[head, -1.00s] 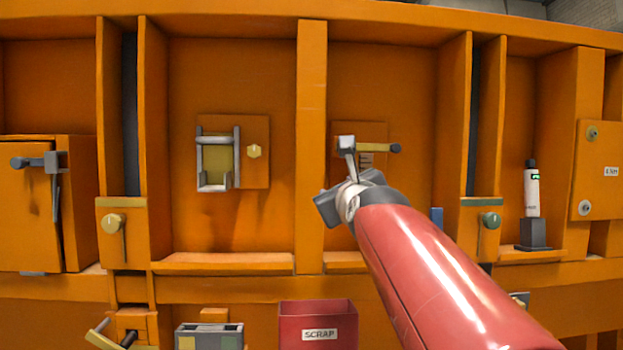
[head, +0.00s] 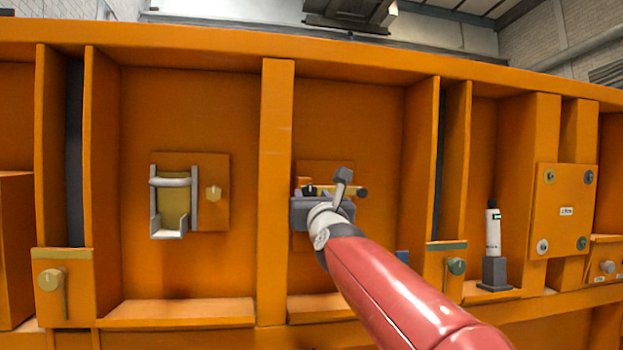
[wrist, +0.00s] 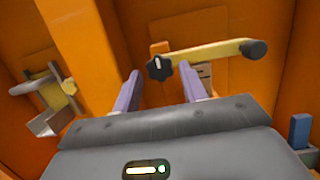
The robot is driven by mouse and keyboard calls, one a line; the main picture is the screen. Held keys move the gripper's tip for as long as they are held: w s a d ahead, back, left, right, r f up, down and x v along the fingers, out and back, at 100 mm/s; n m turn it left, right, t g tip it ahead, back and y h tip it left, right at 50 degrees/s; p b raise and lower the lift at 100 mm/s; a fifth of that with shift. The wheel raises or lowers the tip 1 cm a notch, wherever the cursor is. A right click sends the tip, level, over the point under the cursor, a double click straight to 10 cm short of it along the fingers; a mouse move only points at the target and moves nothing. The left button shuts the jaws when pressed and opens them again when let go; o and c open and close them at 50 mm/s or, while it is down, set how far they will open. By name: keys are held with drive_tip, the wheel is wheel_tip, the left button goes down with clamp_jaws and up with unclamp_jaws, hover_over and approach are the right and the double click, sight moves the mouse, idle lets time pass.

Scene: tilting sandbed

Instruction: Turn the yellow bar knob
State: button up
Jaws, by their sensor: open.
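A yellow bar (wrist: 210,52) is mounted on an orange panel ahead of my gripper, with a black star-shaped knob (wrist: 159,68) at its left end and a dark grip (wrist: 254,50) at its right end. In the head view the bar (head: 350,191) is partly hidden by my gripper. My gripper (wrist: 162,84) is open, its two fingers pointing at the star-shaped knob, one on each side of it in the wrist view. The knob appears just past the fingertips. I cannot tell whether they touch it. Nothing is held.
An orange upright rib (head: 277,190) stands close on the left. Left of it are a grey bracket (head: 169,210) and a small yellow knob (head: 213,194). A round yellow knob (head: 52,280) is on the lower left. A blue block (wrist: 300,128) sits low right. A white bottle (head: 493,230) stands right.

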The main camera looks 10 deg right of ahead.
drive_tip(key=shift+w+r+p, duration=0.2)
drive_tip(key=shift+w+p, duration=0.25)
drive_tip(key=shift+w, duration=0.2)
drive_tip(key=c, duration=0.7)
drive_tip(key=shift+o, duration=0.2)
